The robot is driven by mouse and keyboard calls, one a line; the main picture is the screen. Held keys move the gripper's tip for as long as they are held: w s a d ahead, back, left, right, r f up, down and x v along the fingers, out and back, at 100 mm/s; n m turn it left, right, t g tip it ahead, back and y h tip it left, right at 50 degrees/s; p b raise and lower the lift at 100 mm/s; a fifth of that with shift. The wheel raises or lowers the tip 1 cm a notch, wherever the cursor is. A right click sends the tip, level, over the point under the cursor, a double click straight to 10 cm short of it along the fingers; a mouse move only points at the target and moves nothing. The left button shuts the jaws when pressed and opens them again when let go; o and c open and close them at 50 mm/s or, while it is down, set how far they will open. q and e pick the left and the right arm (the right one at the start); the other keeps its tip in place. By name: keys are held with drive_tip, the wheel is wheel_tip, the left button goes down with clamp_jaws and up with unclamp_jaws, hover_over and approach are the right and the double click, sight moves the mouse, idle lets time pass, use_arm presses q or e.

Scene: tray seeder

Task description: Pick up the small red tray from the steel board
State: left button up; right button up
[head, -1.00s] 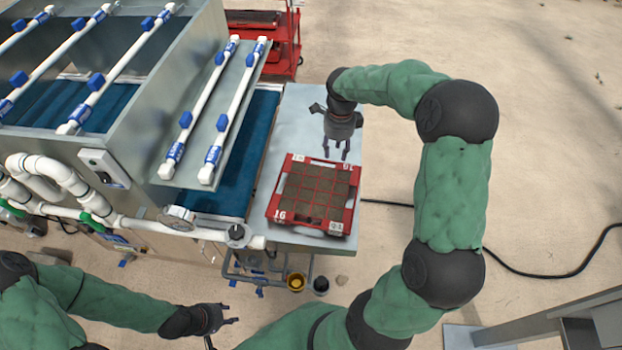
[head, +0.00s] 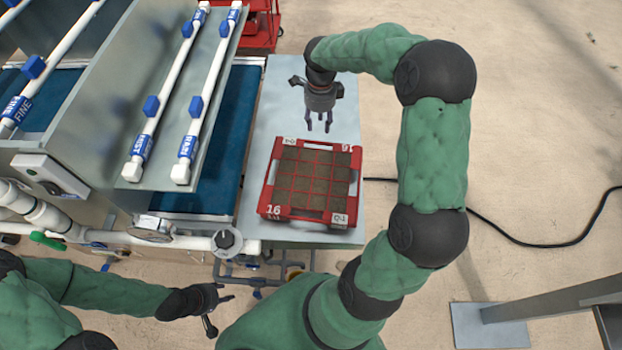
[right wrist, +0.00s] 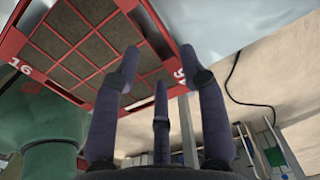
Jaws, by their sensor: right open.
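The small red tray (head: 350,207) lies flat on the steel board (head: 288,108), its square cells filled with brown soil and marked 16 at its corners. In the right wrist view the red tray (right wrist: 163,43) fills the upper left, beyond the fingers. My right gripper (head: 318,128) is open and empty, fingers pointing toward the tray's far edge, apart from it in the head view. Its fingers also show in the right wrist view (right wrist: 150,75). My left gripper (head: 220,312) is low at the lower left, away from the board, with its fingers apart and nothing between them.
Left of the board is a machine with a blue belt (head: 222,150) and white spray pipes (head: 205,90). A red cart (head: 262,25) stands behind. A black cable (head: 510,232) crosses the floor at right, near a grey metal stand (head: 490,325).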

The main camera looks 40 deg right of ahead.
sight(319, 142)
wheel_tip(319, 142, down, 6)
drive_tip(key=shift+r+b, duration=0.2)
drive_tip(key=shift+b, duration=0.5)
wheel_tip(319, 142, down, 5)
drive_tip(key=shift+b, duration=1)
drive_tip(key=shift+r, duration=0.1)
clamp_jaws()
